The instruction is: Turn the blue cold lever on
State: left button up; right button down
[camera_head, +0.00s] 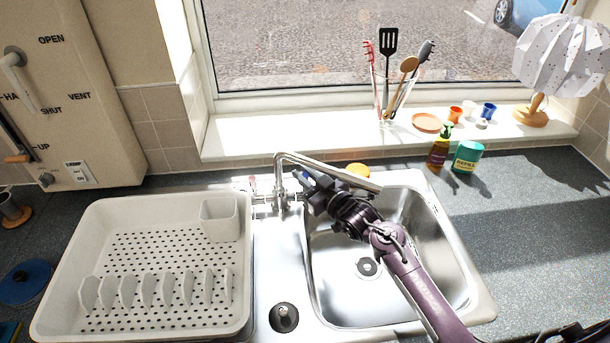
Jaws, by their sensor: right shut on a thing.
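The chrome tap (281,178) stands behind the sink, its spout reaching right over the basin. The red-marked lever (252,183) is on its left side. The blue cold lever (305,174) is on its right side, mostly hidden by my right gripper (303,183). The right arm comes in from the lower right across the basin. Its gripper is shut on the blue lever, with a little blue showing at the fingers. I cannot make out the lever's exact angle. No water stream is visible. My left gripper is not in view.
A white dish rack (92,217) fills the left drainer. The steel basin (335,285) looks empty. A soap bottle (438,152) and a teal tub (467,157) stand behind it to the right. Utensils (387,90), small cups and a lamp (535,108) occupy the sill. The right counter is mostly clear.

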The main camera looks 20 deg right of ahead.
jog(key=s+n+t+b, duration=0.1)
jog(key=b, duration=0.1)
jog(key=s+f+t+y+b, duration=0.1)
jog(key=b, duration=0.2)
jog(key=s+n+t+y+b, duration=0.1)
jog(key=b, duration=0.2)
jog(key=shift+a+f+n, duration=0.2)
jog(key=shift+a+n, duration=0.1)
jog(key=c, duration=1.4)
grip_release()
jog(key=shift+c, duration=0.2)
jog(key=shift+s, duration=0.15)
jog(key=p+v, duration=0.1)
jog(key=v, duration=0.6)
jog(key=shift+s+p, duration=0.15)
jog(key=shift+p, duration=0.2)
